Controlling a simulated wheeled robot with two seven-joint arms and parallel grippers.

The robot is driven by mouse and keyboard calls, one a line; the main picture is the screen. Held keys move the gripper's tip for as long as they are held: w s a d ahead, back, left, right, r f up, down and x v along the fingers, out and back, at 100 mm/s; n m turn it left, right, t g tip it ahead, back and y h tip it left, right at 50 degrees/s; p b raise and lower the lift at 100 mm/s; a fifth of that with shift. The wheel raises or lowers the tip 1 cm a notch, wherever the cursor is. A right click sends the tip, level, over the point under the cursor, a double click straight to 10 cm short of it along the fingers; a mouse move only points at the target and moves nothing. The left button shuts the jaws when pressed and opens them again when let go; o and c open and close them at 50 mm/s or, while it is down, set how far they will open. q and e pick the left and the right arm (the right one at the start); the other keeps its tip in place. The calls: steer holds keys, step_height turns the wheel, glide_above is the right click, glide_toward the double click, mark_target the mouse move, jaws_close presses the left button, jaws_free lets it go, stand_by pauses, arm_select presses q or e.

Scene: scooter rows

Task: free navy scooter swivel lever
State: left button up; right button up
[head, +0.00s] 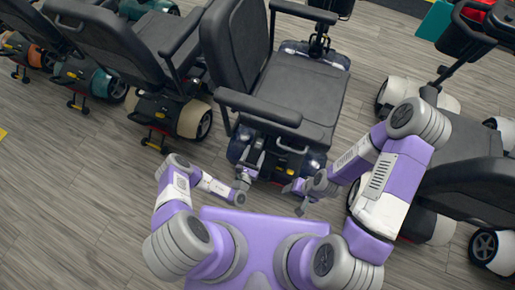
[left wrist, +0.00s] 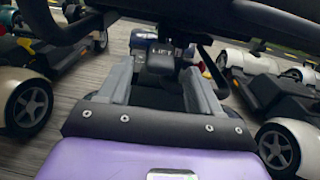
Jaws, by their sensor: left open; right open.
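The navy scooter (head: 297,90) stands in the middle of the head view, with a black seat, armrests and a dark blue body below. My left gripper (head: 250,174) is at the scooter's lower near side, under the seat edge. In the left wrist view its two grey fingers (left wrist: 158,78) are apart. A black block marked "LIFT" (left wrist: 170,60) shows beyond and between the fingertips; I cannot tell whether they touch it. A thin black bent bar (left wrist: 213,68) hangs to its right. I cannot tell which part is the swivel lever. My right gripper (head: 299,188) is open near the same side.
A scooter with a cream body (head: 176,112) stands close on the left, with more scooters behind it. Another scooter with a black seat (head: 466,188) stands on the right, close to my right arm. Wood-look floor (head: 85,190) is clear at the lower left.

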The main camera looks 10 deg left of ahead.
mark_target(258, 147)
arm_select(q)
steer(key=shift+b+x, duration=0.4)
steer(key=shift+x, duration=1.3)
steer(key=shift+c, duration=0.2)
jaws_close()
